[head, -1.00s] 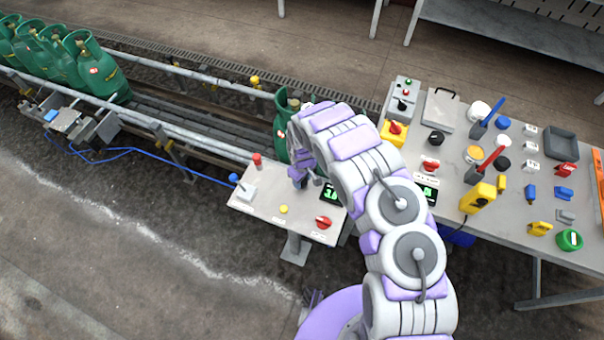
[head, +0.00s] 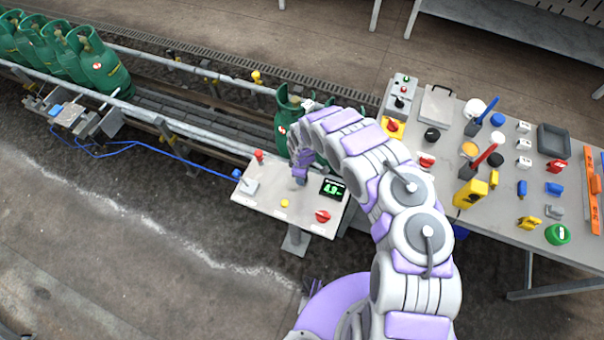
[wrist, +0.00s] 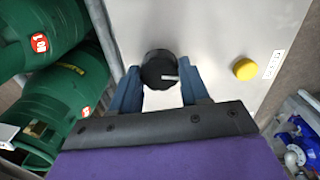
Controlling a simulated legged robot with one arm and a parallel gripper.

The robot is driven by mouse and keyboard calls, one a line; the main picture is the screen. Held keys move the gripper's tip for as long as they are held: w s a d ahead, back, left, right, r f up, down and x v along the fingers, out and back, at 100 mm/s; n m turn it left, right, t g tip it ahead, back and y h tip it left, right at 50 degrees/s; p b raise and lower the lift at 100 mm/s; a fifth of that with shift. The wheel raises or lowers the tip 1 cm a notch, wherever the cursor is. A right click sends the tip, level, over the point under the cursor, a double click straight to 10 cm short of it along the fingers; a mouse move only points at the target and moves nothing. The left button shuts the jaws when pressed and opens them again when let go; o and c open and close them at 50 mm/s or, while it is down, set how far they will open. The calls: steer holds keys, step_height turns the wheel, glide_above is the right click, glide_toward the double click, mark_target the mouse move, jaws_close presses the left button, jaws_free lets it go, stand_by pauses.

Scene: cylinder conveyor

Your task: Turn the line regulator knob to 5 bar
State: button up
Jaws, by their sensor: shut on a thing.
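The black regulator knob (wrist: 160,70) with a white pointer line shows in the wrist view, on the grey panel. My gripper (wrist: 160,90) is shut on it, with a blue finger on each side. In the head view my gripper (head: 301,178) reaches down onto the control panel (head: 268,205), and the knob is hidden beneath it. The green digital display (head: 332,189) right beside it appears to read 4.9.
Green gas cylinders (head: 104,68) stand on the conveyor behind. A cluttered table (head: 505,215) is at right.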

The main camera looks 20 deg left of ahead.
steer(key=shift+w+r, duration=0.1)
steer(key=shift+w, duration=0.1)
steer(key=o, duration=1.1)
steer(key=shift+s, duration=0.1)
steer(key=shift+c, duration=0.2)
step_height(320, 180, up, 17)
steer(key=p, duration=0.2)
steer(key=shift+a, duration=0.1)
